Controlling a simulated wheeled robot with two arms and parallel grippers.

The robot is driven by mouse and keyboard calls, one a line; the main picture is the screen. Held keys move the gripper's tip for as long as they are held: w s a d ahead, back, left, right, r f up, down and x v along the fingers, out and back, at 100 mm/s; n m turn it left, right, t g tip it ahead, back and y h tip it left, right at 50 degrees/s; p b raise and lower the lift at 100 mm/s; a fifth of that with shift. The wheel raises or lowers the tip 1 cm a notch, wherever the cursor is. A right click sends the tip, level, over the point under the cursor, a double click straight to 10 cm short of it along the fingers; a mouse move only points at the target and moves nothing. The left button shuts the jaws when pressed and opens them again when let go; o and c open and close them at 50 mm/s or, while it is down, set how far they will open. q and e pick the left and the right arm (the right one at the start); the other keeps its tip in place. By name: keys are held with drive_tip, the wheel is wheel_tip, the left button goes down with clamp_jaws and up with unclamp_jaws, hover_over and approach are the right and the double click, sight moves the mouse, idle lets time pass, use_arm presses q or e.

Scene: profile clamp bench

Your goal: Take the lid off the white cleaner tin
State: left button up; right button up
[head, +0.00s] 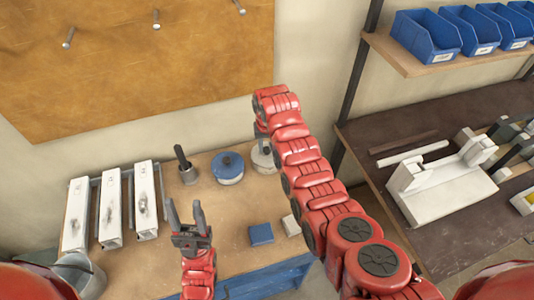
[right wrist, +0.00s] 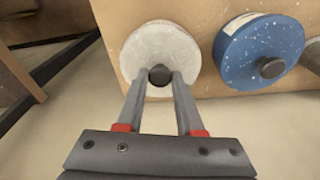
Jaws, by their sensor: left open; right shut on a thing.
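The white cleaner tin (head: 262,160) stands on the wooden bench near its far right corner, partly hidden by my right arm. Its round pale lid (right wrist: 150,50) has a dark knob in the middle and appears seated on the tin; the wrist view looks down on it, so any gap below is hidden. My right gripper (head: 262,137) is above the tin, its two fingertips (right wrist: 161,78) shut on the lid's knob. My left gripper (head: 184,207) is open and empty over the middle of the bench, apart from the tin.
A blue-lidded tin (head: 227,166) stands close beside the white one. White profiles (head: 110,208) lie at left, near a grey bucket (head: 78,274).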

sight(266, 150)
drive_tip(key=shift+r, duration=0.1)
clamp_jaws()
drive_tip(key=shift+w+r, duration=0.1)
drive_tip(key=shift+r, duration=0.2)
drive_tip(key=r, duration=0.1)
drive_tip(key=s+r, duration=0.1)
drive_tip(key=r, duration=0.1)
drive_tip(key=shift+a+p, duration=0.15)
drive_tip(key=shift+p, duration=0.15)
drive_tip(key=s+p, duration=0.1)
drive_tip(key=s, duration=0.2)
drive_tip(key=s+p, duration=0.1)
drive_tip(key=shift+s+a+r+p, duration=0.2)
drive_tip(key=shift+a+r+p, duration=0.15)
drive_tip(key=shift+a, duration=0.05)
drive_tip(key=s+a+p, duration=0.2)
drive_tip(key=s+p, duration=0.5)
drive_tip(key=s, duration=0.3)
drive_tip(key=shift+r+p, duration=0.15)
drive_tip(key=shift+p, duration=0.25)
